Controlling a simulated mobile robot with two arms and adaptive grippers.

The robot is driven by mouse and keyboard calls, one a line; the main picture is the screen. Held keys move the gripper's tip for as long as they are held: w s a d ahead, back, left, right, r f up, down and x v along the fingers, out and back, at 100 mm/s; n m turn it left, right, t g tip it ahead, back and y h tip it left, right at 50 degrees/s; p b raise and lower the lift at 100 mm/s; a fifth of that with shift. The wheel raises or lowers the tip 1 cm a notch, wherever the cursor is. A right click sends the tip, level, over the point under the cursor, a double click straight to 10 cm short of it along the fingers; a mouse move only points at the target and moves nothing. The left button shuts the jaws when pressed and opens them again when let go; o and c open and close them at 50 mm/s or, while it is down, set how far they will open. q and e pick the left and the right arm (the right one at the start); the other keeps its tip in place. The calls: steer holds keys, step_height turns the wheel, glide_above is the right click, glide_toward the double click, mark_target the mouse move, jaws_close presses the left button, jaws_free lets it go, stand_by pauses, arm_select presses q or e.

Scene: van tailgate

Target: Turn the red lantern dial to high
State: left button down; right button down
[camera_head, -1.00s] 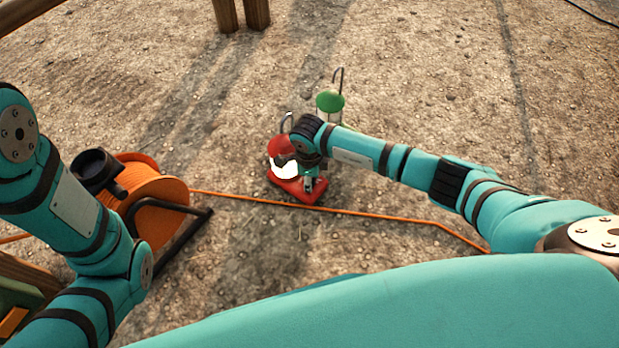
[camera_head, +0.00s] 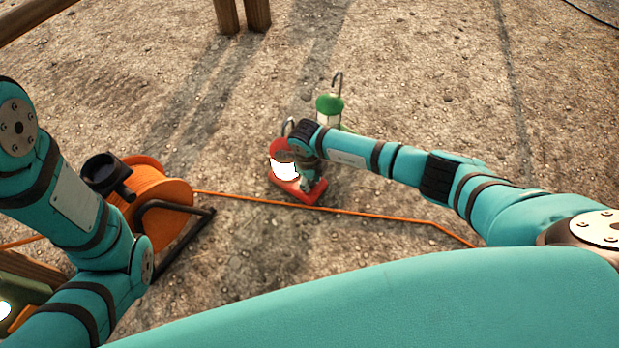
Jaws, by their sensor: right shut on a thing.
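The red lantern (camera_head: 283,171) stands on the gravel near the middle of the head view, with a red base, a bright white glowing body and a dark hook handle on top. My right gripper (camera_head: 308,182) is at the lantern's right front side, just above its base, and is shut on the dial. The dial itself is hidden behind the gripper and wrist, so its setting cannot be read.
A green lantern (camera_head: 329,106) stands just behind the red one, close to my right forearm. An orange cable reel (camera_head: 160,200) on a black frame stands at the left. Its orange cable (camera_head: 375,216) runs across the gravel in front of the red lantern. Wooden posts (camera_head: 243,14) stand at the back.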

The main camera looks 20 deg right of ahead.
steer(key=c, duration=1)
jaws_free()
steer(key=r, duration=1.2)
steer(key=shift+s+a, duration=0.25)
steer(key=shift+a, duration=0.05)
